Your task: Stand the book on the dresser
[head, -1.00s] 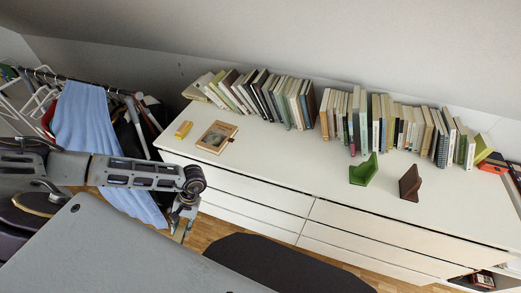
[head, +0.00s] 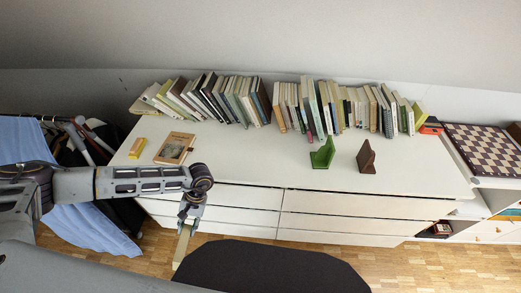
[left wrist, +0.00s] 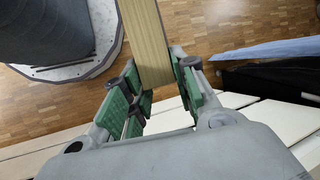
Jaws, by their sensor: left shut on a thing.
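My left gripper (head: 188,222) is shut on a tan, narrow book (head: 183,247), which hangs below the fingers in front of the dresser. In the left wrist view the book (left wrist: 147,35) shows its pale, finely lined edge between the green pads of my left gripper (left wrist: 160,95). Its cover is not clearly seen. The white dresser (head: 420,172) stands beyond the gripper, with the book below the level of its top. My right gripper is not in view.
A long row of books (head: 330,108) lines the dresser's back. The dresser's middle front is clear. A chessboard (head: 485,148) is at the right.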

